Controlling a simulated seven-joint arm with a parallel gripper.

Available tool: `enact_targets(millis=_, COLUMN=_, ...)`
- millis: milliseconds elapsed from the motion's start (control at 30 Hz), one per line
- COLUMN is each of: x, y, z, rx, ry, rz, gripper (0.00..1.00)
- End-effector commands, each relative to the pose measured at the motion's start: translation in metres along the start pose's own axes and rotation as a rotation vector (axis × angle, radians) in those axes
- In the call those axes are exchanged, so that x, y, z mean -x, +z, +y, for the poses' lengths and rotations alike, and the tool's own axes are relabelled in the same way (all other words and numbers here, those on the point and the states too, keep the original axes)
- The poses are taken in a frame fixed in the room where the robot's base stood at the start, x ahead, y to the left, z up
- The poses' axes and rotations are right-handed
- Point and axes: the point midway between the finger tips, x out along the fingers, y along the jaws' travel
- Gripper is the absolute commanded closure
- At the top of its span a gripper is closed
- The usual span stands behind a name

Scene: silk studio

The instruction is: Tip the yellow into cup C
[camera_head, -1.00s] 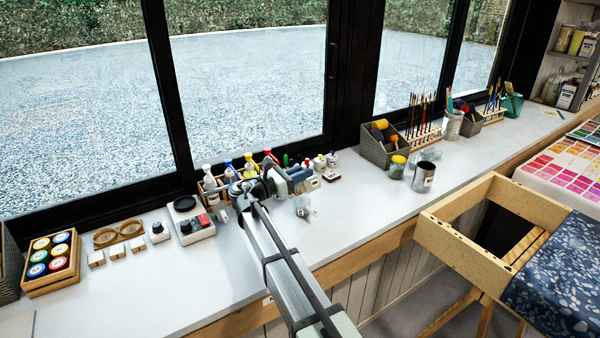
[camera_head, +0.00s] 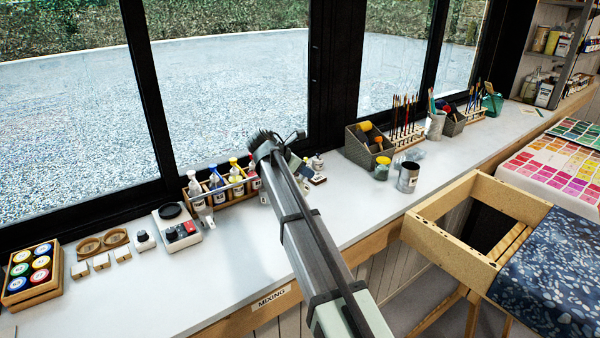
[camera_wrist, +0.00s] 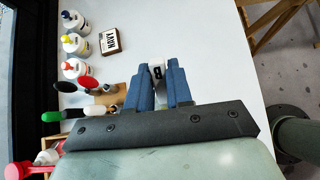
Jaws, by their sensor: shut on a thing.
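In the wrist view my gripper (camera_wrist: 159,70) has its two blue fingers shut on a small white piece marked B (camera_wrist: 157,73). Its contents cannot be seen. In the head view my arm hides the fingers and the held piece. A yellow-topped bottle (camera_head: 234,176) stands in the wooden rack on the counter. A small yellow-capped bottle (camera_wrist: 74,43) shows left of my fingers in the wrist view, between a blue-capped and a red-capped one. I cannot make out cup C in either view.
A block marked NAVY (camera_wrist: 110,40) lies ahead-left of my fingers. Spoons and droppers (camera_wrist: 85,88) crowd the left side. In the head view a scale (camera_head: 177,228) stands left, and a grey can (camera_head: 408,178) right. The counter's front strip (camera_head: 220,270) is clear.

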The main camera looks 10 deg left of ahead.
Motion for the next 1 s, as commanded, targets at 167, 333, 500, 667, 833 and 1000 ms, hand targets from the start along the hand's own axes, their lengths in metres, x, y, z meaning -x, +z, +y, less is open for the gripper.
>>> enact_targets(millis=167, x=-0.009, y=0.006, z=0.001, rx=-0.002, ry=-0.001, rz=0.157, gripper=1.00)
enact_targets(millis=333, x=-0.017, y=0.009, z=0.001, rx=-0.004, ry=-0.002, rz=0.310, gripper=1.00)
enact_targets(millis=500, x=-0.027, y=0.005, z=0.001, rx=-0.003, ry=-0.001, rz=0.468, gripper=1.00)
enact_targets(millis=667, x=-0.035, y=0.000, z=0.001, rx=-0.004, ry=-0.002, rz=0.612, gripper=1.00)
enact_targets(millis=833, x=-0.042, y=-0.005, z=0.001, rx=-0.003, ry=-0.001, rz=0.744, gripper=1.00)
enact_targets(millis=1000, x=-0.044, y=-0.007, z=0.001, rx=-0.003, ry=0.001, rz=0.835, gripper=1.00)
